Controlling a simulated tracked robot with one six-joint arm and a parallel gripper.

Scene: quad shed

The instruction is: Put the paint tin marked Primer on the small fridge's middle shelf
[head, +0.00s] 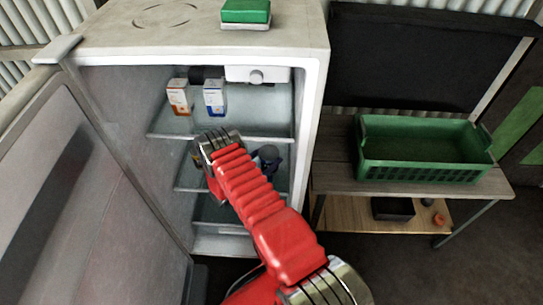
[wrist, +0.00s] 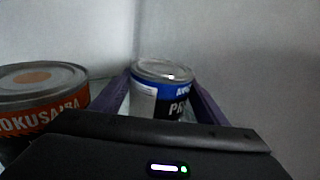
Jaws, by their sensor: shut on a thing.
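The small fridge (head: 313,110) stands open in the head view, its door (head: 80,190) swung out to the left. My red arm reaches into it at the height of the middle shelf (head: 188,186), hiding much of that shelf. In the wrist view my gripper (wrist: 158,105) is shut on a blue and white paint tin (wrist: 178,88), with a purple finger on each side. Its label shows "PR"; the rest is cut off. The tin looks upright; whether it touches the shelf cannot be told. An orange-labelled tin (wrist: 40,108) stands close on the left.
An orange-white carton (head: 180,97) and a blue-white carton (head: 214,97) stand on the upper shelf. A green-topped box (head: 246,13) lies on the fridge. A green crate (head: 425,170) sits on the bench at right.

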